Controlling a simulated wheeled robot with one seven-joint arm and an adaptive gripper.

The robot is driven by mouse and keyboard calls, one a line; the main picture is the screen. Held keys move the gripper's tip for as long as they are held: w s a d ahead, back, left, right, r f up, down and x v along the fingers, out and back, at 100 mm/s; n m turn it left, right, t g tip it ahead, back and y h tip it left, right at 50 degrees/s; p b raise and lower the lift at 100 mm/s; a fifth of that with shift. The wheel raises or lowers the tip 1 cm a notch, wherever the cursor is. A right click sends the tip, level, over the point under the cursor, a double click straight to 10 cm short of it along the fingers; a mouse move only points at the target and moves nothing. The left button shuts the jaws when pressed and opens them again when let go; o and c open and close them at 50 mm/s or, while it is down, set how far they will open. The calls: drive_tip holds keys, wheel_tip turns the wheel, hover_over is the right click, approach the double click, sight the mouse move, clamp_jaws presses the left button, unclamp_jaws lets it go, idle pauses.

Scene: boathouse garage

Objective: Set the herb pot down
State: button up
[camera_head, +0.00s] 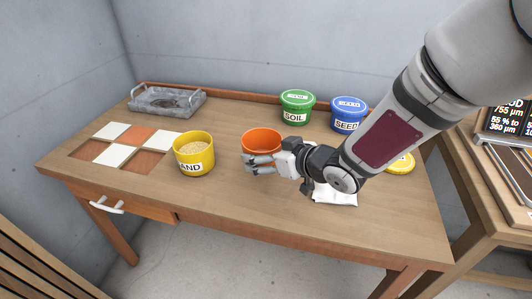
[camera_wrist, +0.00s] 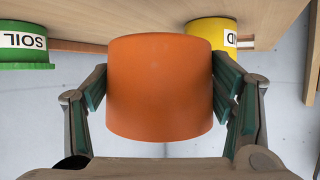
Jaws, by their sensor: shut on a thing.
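The herb pot is an orange pot (camera_head: 262,139), held over the middle of the wooden table. My gripper (camera_head: 258,163) comes from the right and is shut on it, with fingers around its side. In the wrist view the orange pot (camera_wrist: 160,88) fills the middle, gripped between the two finger pads (camera_wrist: 160,92). That view is upside down. I see no plant above the rim. I cannot tell whether the pot's base touches the table.
A yellow sand pot (camera_head: 195,160) stands close left. Green soil (camera_head: 296,110) and blue seed (camera_head: 347,113) tubs stand behind. White and brown tiles (camera_head: 113,153) and a grey tray (camera_head: 168,101) lie left. A white cloth (camera_head: 343,197) and yellow lid (camera_head: 402,165) lie right. The front middle is bare.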

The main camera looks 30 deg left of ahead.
drive_tip(key=b, duration=0.4)
hover_over(266, 183)
drive_tip(key=shift+f, duration=2.5)
drive_tip(key=shift+f, duration=0.1)
drive_tip(key=shift+f+b, duration=0.7)
drive_tip(key=shift+b, duration=0.1)
drive_tip(key=shift+f, duration=0.25)
drive_tip(key=o, duration=1.4)
drive_tip(key=shift+o, duration=0.2)
drive_tip(key=v, duration=1.2)
